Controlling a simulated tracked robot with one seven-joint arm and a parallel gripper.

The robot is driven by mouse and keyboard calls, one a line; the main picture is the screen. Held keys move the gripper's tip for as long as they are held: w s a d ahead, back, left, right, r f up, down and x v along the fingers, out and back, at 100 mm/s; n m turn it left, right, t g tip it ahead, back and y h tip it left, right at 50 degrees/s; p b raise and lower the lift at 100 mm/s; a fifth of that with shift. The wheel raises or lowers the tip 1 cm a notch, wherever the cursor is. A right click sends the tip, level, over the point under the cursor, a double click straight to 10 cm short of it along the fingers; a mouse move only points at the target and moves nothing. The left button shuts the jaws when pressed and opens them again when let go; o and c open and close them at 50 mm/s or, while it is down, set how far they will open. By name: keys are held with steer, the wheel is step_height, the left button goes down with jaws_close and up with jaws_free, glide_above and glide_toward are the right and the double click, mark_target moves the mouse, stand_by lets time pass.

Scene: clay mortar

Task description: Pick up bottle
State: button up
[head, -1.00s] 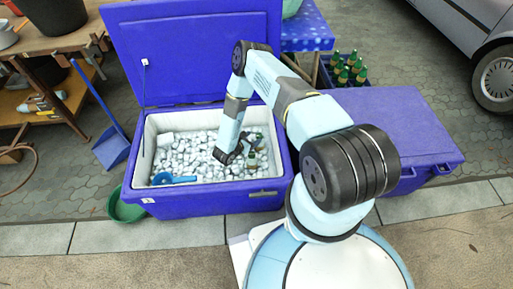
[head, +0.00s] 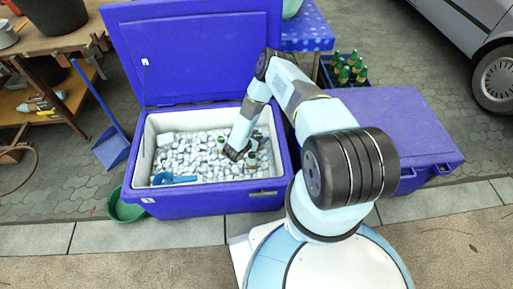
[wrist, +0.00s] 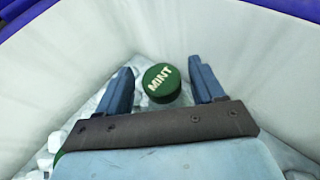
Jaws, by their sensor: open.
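In the wrist view, a bottle's round green cap (wrist: 162,83) marked "MINT" shows from above, near a corner of the cooler's white inner walls. The open fingers of my gripper (wrist: 160,68) stand on either side of it, and no clear contact shows. The bottle's body is hidden below the cap. In the head view, my gripper (head: 238,153) is low in the blue cooler (head: 215,203), over the ice. Green-capped bottles stand in the ice around it, one to its left (head: 221,144) and one in front (head: 252,159).
A blue scoop (head: 172,179) lies on the ice (head: 190,150) at the left. The cooler's raised lid (head: 195,50) stands behind. A closed blue box (head: 400,125) is at the right, with a crate of bottles (head: 350,68) behind it. White walls (wrist: 250,45) are close around my gripper.

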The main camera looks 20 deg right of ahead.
steer(key=shift+c, duration=0.3)
jaws_close()
stand_by(0.4)
